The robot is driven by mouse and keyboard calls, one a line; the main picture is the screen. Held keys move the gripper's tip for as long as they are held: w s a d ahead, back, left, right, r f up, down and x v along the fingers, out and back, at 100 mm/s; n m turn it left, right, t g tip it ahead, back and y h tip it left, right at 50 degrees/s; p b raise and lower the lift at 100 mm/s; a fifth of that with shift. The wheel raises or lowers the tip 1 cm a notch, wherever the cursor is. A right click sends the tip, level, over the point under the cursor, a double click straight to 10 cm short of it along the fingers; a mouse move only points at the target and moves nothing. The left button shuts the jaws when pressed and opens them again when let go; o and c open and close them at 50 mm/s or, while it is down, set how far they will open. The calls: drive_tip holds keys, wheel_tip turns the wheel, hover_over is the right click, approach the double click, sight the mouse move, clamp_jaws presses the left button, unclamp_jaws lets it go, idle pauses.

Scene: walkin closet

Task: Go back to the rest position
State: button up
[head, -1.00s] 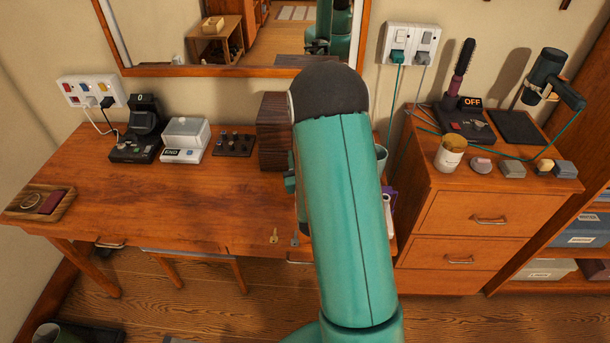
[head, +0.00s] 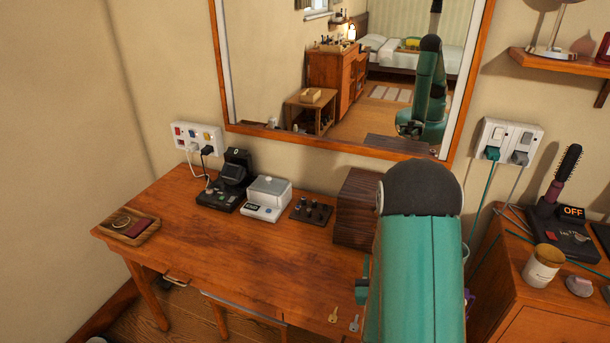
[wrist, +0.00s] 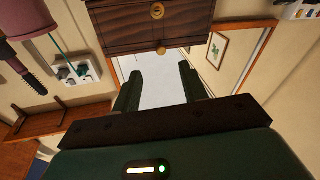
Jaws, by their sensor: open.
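My green arm with its dark rounded joint rises at the right of the middle in the head view and hides most of my gripper. In the wrist view my gripper (wrist: 159,90) is open, its two green fingers apart with nothing between them. The same dark wooden box (head: 355,205) stands on the desk (head: 220,240) just left of my arm in the head view.
A scale (head: 267,198), a black device (head: 228,185) and a wooden tray (head: 130,226) stand on the desk. Two keys lie near its front edge. A large mirror (head: 300,60) hangs behind. A drawer cabinet (head: 545,325) with a cup (head: 542,266) and hairbrush stands right. The desk's middle is clear.

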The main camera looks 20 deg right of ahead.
drive_tip(key=w+a+r+n+g+y, duration=0.1)
drive_tip(key=a+r+g+y, duration=0.2)
drive_tip(key=a+r, duration=0.25)
drive_tip(key=w+a+r+g+y, duration=0.2)
drive_tip(key=a+r+y, duration=0.1)
drive_tip(key=a+r, duration=0.25)
drive_tip(key=s+a+r+g, duration=0.2)
drive_tip(key=s+r, duration=0.1)
drive_tip(key=s, duration=0.4)
drive_tip(key=s+a+r+n+g+y, duration=0.1)
drive_tip(key=s+a+r+g, duration=0.1)
drive_tip(key=s, duration=0.4)
drive_tip(key=s+a+r+g+y, duration=0.1)
drive_tip(key=s+a+r+g, duration=0.2)
drive_tip(key=s, duration=0.4)
drive_tip(key=shift+s+a+r+n, duration=0.3)
drive_tip(key=shift+a+n, duration=0.1)
drive_tip(key=shift+a, duration=0.05)
drive_tip(key=shift+d, duration=0.15)
idle(0.8)
drive_tip(key=shift+d, duration=0.15)
idle(1.4)
